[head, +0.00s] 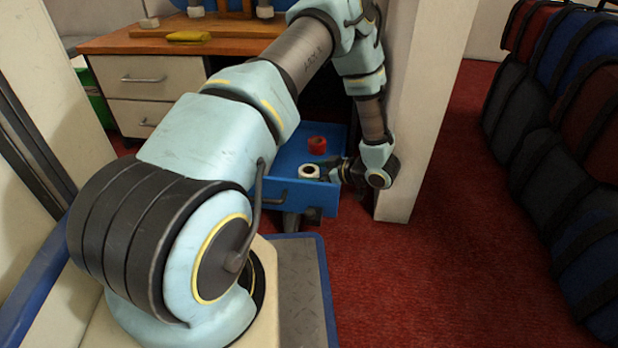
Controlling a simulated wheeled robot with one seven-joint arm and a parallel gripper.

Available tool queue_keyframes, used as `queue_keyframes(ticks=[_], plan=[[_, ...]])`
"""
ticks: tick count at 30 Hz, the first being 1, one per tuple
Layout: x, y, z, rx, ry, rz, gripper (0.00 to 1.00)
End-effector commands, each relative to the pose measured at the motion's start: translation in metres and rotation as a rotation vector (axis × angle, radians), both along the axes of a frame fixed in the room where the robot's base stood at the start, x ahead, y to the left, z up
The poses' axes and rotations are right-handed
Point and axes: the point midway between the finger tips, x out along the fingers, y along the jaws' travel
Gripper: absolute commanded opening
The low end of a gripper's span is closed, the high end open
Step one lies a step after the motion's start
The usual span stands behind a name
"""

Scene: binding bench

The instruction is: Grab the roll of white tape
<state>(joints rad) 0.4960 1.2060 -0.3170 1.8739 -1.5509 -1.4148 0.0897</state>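The roll of white tape (309,171) sits in the blue drawer or tray (291,191), near its front edge. My gripper (330,171) is low at the right side of the blue drawer, its fingers pointing left toward the white roll. The fingertips are right beside the roll. They are small and dark here, and I cannot tell whether they touch it or how far apart they are. A red roll (317,145) lies farther back in the same drawer, clear of the gripper.
A wooden desk (120,42) with pale drawers stands at the back left, a yellow item (189,36) on top. A pale post (423,100) rises just right of my gripper. Dark bags (560,130) line the right side. Red carpet (440,270) between is clear.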

Motion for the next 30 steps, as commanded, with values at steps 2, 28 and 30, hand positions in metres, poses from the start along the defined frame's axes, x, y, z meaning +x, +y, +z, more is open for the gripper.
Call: queue_keyframes(ticks=[2, 28, 30], plan=[[-0.0001, -0.0001, 0.0002, 0.000, 0.000, 0.000, 0.91], [-0.0003, -0.0004, 0.0001, 0.000, 0.000, 0.000, 0.17], [-0.0003, -0.0004, 0.0012, 0.000, 0.000, 0.000, 0.17]])
